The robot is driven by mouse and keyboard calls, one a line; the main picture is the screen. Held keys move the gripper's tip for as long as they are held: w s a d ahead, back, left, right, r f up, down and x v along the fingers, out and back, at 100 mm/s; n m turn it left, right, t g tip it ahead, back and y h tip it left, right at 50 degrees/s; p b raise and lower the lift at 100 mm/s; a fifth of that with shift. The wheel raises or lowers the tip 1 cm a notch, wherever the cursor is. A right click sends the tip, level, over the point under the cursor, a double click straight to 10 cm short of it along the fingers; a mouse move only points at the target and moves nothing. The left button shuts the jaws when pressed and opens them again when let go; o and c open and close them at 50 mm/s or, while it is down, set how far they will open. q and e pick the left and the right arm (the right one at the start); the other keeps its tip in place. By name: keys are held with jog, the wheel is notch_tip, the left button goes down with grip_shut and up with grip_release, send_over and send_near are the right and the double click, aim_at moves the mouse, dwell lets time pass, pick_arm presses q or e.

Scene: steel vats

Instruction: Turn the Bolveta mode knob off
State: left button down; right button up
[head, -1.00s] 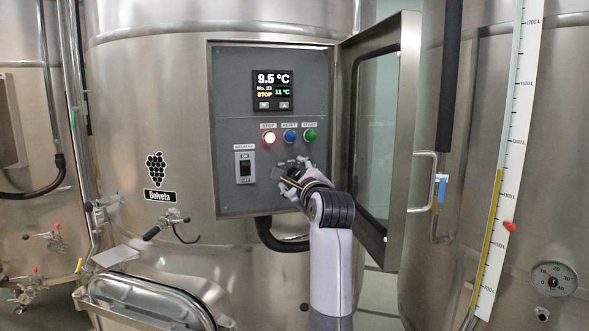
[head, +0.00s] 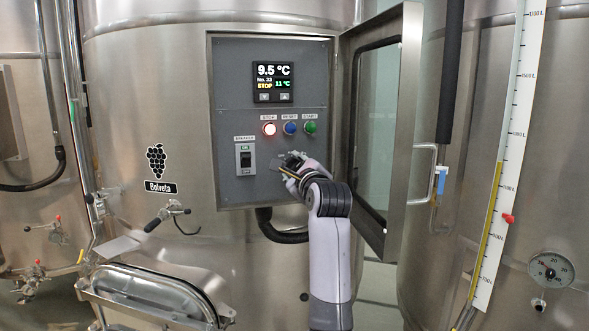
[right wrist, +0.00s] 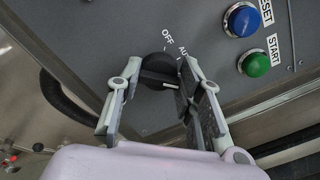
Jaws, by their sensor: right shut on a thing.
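The mode knob (right wrist: 155,72) is a round black knob on the grey control panel (head: 235,90) of the Bolveta vat. In the right wrist view it has the word OFF printed beside it and another label partly covered by a finger. My right gripper (right wrist: 160,75) has its fingers on both sides of the knob and is shut on it. In the head view my right gripper (head: 290,168) covers most of the knob. My left gripper is not in view.
Above the knob are a lit red stop button (head: 269,129), a blue reset button (head: 290,128) and a green start button (head: 310,128). A breaker switch (head: 246,159) sits to the left. The open cabinet door (head: 411,120) stands just right of my arm.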

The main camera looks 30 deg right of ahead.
jog(key=shift+c, duration=1.2)
jog(key=shift+n, duration=0.4)
jog(key=n, duration=0.3)
jog(key=shift+a+f+n, duration=0.1)
jog(key=shift+n, duration=0.2)
jog(key=n, duration=0.4)
jog(key=shift+f+n, duration=0.15)
jog(key=shift+n, duration=0.15)
jog(key=n, duration=0.4)
jog(key=shift+f+n, duration=0.1)
jog(key=shift+n, duration=0.2)
jog(key=shift+f+n, duration=0.15)
jog(key=shift+n, duration=2.05)
jog(key=o, duration=1.2)
jog(key=shift+c, duration=0.2)
